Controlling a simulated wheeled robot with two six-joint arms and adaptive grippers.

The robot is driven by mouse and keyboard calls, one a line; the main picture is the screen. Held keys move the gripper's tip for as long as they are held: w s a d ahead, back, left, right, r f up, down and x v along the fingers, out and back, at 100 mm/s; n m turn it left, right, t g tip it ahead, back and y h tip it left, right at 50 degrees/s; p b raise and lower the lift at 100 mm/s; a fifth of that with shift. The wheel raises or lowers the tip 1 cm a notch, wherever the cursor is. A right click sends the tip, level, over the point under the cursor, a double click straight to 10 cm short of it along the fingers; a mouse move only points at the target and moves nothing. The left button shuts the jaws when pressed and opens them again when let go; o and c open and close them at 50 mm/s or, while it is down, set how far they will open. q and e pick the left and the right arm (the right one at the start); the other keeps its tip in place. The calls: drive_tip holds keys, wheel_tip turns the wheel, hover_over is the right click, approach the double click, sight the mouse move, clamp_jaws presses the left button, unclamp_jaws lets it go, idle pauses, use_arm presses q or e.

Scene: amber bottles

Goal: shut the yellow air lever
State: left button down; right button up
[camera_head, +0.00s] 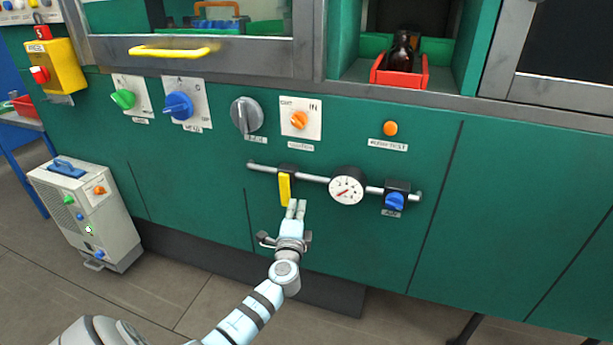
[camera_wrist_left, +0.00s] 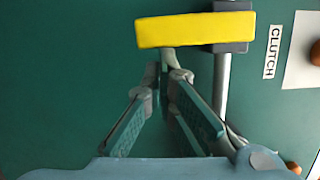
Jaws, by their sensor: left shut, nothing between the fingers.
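The yellow air lever (camera_head: 285,189) hangs straight down from a dark valve block on a thin horizontal pipe, at right angles to the pipe. In the left wrist view the lever (camera_wrist_left: 190,31) lies across the top of the picture. My left gripper (camera_head: 297,208) is shut and empty, with its fingertips just right of the lever's lower end in the head view. In the left wrist view the fingertips (camera_wrist_left: 165,75) come close below the lever; I cannot tell whether they touch it. My right gripper is not in view.
On the same pipe (camera_head: 317,179) are a round gauge (camera_head: 347,188) and a blue knob (camera_head: 395,201) to the right. Above are a grey dial (camera_head: 246,115) and an orange knob (camera_head: 299,120). A red bin (camera_head: 400,79) holds a dark bottle. The green panel below the pipe is bare.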

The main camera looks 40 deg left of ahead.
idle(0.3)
use_arm(q)
drive_tip(key=s+d+p, duration=0.1)
drive_tip(key=s+d, duration=0.6)
drive_tip(key=d, duration=0.2)
drive_tip(key=shift+d+p, duration=0.15)
drive_tip(key=shift+p, duration=0.15)
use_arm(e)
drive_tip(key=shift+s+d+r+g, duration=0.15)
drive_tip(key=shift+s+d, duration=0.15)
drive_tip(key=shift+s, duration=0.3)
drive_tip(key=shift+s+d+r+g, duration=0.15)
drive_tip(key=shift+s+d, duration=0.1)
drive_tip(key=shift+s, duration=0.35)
use_arm(q)
drive_tip(key=shift+r, duration=0.1)
